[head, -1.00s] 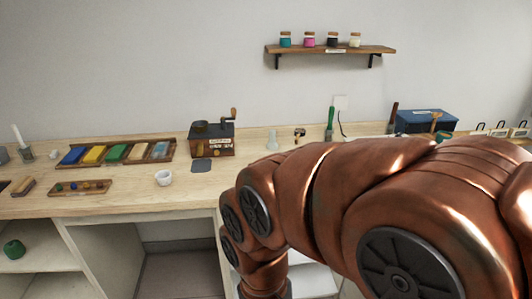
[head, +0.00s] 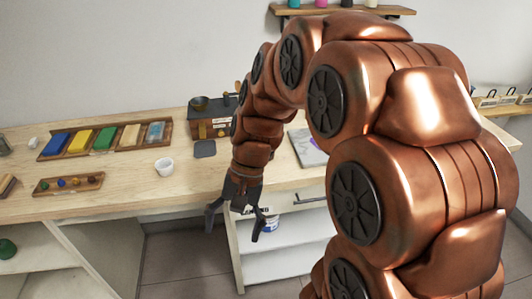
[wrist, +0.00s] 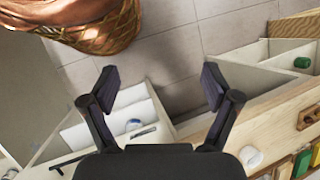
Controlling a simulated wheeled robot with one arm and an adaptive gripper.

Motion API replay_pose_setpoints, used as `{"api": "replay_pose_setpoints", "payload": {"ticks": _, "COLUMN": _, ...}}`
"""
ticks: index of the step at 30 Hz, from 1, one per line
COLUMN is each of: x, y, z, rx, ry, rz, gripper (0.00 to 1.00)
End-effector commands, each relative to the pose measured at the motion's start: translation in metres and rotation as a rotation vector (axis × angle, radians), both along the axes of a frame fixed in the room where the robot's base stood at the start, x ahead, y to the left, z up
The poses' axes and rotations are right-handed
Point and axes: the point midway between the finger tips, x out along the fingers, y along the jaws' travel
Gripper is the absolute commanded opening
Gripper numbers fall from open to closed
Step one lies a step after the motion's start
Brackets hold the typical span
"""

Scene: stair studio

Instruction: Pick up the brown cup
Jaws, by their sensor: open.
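I cannot make out a brown cup in either view. A small white cup (head: 164,166) stands upright on the wooden counter (head: 130,192), left of my gripper. My gripper (head: 234,228) points down in front of the counter's front edge, to the right of the white cup. Its two fingers are spread with nothing between them. In the wrist view my gripper (wrist: 160,82) is open above the grey floor (wrist: 160,60), and the white cup (wrist: 251,157) shows at the lower right.
A tray of coloured blocks (head: 47,157) and a small tray with balls (head: 45,187) lie on the left of the counter. A coffee grinder (head: 212,119) stands behind. A white shelf unit (head: 285,262) is below my gripper. A wall shelf (head: 390,11) is above.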

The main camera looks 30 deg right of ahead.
Motion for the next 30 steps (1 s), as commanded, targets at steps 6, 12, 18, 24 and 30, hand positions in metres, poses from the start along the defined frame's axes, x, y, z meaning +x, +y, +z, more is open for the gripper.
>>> {"api": "replay_pose_setpoints", "payload": {"ticks": 6, "x": 0.059, "y": -0.023, "z": 0.003, "rx": 0.134, "ry": 0.065, "rz": -0.256, "gripper": 0.88}}
{"api": "replay_pose_setpoints", "payload": {"ticks": 12, "x": 0.111, "y": -0.059, "z": 0.002, "rx": 0.262, "ry": 0.112, "rz": -0.485, "gripper": 0.88}}
{"api": "replay_pose_setpoints", "payload": {"ticks": 18, "x": 0.155, "y": -0.112, "z": -0.003, "rx": 0.392, "ry": 0.152, "rz": -0.712, "gripper": 0.88}}
{"api": "replay_pose_setpoints", "payload": {"ticks": 24, "x": 0.189, "y": -0.179, "z": -0.013, "rx": 0.534, "ry": 0.190, "rz": -0.932, "gripper": 0.88}}
{"api": "replay_pose_setpoints", "payload": {"ticks": 30, "x": 0.207, "y": -0.253, "z": -0.028, "rx": 0.671, "ry": 0.215, "rz": -1.137, "gripper": 0.88}}
